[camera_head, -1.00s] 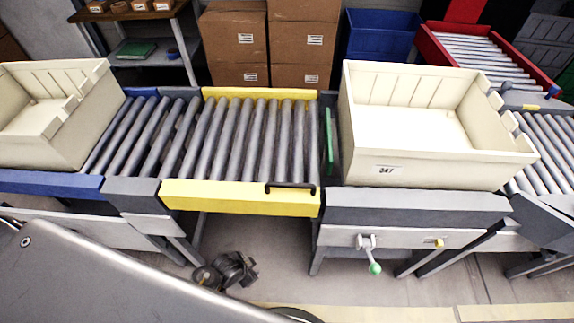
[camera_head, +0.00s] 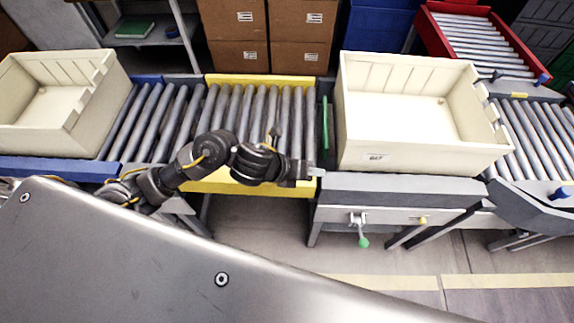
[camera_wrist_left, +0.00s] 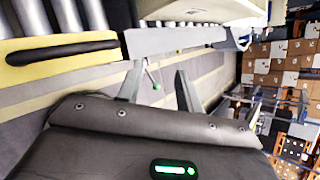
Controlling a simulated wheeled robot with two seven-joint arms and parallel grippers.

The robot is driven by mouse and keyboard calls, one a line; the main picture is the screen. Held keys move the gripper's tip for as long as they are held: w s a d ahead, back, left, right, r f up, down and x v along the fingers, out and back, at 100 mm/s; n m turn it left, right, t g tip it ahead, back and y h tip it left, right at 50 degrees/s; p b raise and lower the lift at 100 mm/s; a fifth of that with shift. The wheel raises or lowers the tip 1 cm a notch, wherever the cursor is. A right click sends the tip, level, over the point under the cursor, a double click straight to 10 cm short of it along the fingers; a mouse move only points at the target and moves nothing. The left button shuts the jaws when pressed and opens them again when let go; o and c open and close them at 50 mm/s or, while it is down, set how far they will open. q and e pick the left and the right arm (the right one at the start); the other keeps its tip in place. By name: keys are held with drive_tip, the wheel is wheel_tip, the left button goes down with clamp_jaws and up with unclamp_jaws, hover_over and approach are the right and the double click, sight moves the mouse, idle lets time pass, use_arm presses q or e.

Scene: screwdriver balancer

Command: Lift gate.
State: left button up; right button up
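The gate is the roller section with yellow side bars (camera_head: 228,187), and it lies level between the neighbouring conveyor sections. Its yellow front bar (camera_wrist_left: 38,70) and black handle (camera_wrist_left: 62,47) show in the left wrist view. In the head view the handle is hidden behind my left gripper (camera_head: 300,170), which is at the right end of the front bar. In the wrist view, the left gripper (camera_wrist_left: 160,70) has its fingers apart with nothing between them, and the handle is to their left. My right gripper is not in view.
A cream crate (camera_head: 418,158) stands on the section right of the gate, and another cream crate (camera_head: 82,128) stands to the left. A green strip (camera_head: 325,123) is at the gate's right edge. A green-knobbed lever (camera_head: 363,242) hangs below the right section.

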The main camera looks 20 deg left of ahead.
use_arm(q)
drive_tip(key=a+r+m+g+y, duration=0.1)
drive_tip(key=a+m+g+y, duration=0.25)
drive_tip(key=a+m, duration=0.95)
drive_tip(key=w+d+f, duration=0.1)
drive_tip(key=f, duration=0.1)
drive_tip(key=w+d+f+m, duration=0.1)
drive_tip(key=d+f, duration=0.1)
drive_tip(key=f, duration=0.1)
drive_tip(key=w+d+f+m+b, duration=0.1)
drive_tip(key=d+f, duration=0.1)
drive_tip(key=f, duration=0.1)
drive_tip(key=shift+d+t, duration=0.2)
drive_tip(key=shift+t, duration=0.15)
drive_tip(key=shift+w+d+f, duration=0.2)
drive_tip(key=shift+w+f, duration=0.05)
drive_tip(key=shift+f, duration=0.3)
drive_tip(key=shift+c, duration=0.5)
clamp_jaws()
